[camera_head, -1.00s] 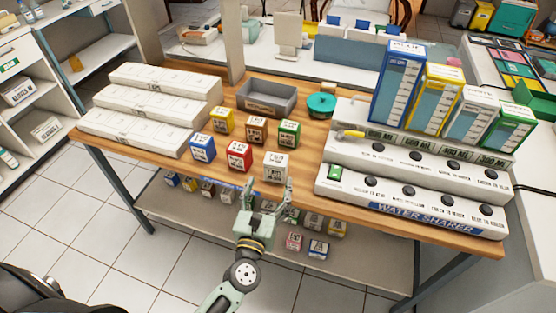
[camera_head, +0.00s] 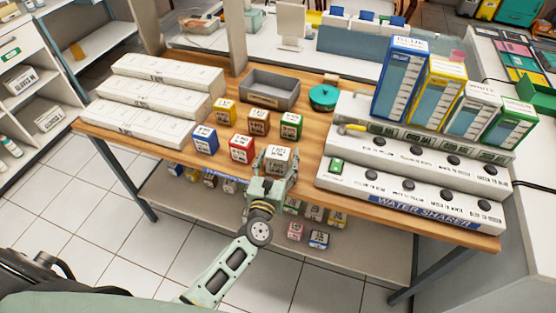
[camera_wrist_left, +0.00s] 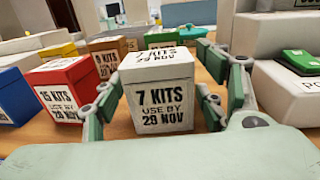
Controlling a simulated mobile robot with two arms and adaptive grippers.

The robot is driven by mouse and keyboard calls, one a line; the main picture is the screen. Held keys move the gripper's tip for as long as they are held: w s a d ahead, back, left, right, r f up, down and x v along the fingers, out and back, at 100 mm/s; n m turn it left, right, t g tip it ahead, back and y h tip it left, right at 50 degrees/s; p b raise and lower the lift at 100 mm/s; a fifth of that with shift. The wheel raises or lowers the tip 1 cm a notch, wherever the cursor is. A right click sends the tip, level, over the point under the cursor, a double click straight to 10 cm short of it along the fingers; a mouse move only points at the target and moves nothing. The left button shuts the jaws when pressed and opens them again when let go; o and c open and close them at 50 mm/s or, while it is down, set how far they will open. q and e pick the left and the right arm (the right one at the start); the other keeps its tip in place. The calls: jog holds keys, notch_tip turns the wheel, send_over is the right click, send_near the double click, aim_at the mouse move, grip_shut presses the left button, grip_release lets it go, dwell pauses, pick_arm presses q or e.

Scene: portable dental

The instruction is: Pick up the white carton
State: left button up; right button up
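The white carton (camera_head: 277,158) stands upright at the front edge of the wooden table. In the left wrist view the white carton (camera_wrist_left: 160,95) shows a "7 KITS USE BY 29 NOV" label. My left gripper (camera_head: 275,168) is at the carton's front, with its fingers open to either side of it. In the left wrist view the left gripper's fingers (camera_wrist_left: 157,105) flank the carton; a gap shows at the right, and contact at the left cannot be told. My right gripper does not show.
A red carton (camera_head: 242,149) stands just left of the white one, with blue (camera_head: 205,141), yellow, brown and green (camera_head: 290,125) cartons around. A grey tray (camera_head: 268,92) and teal round container (camera_head: 323,97) lie behind. The water sharer (camera_head: 415,200) stands to the right.

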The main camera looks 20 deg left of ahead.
pick_arm(q)
jog(key=c, duration=0.9)
jog(key=shift+c, duration=0.6)
jog(key=shift+r, duration=0.1)
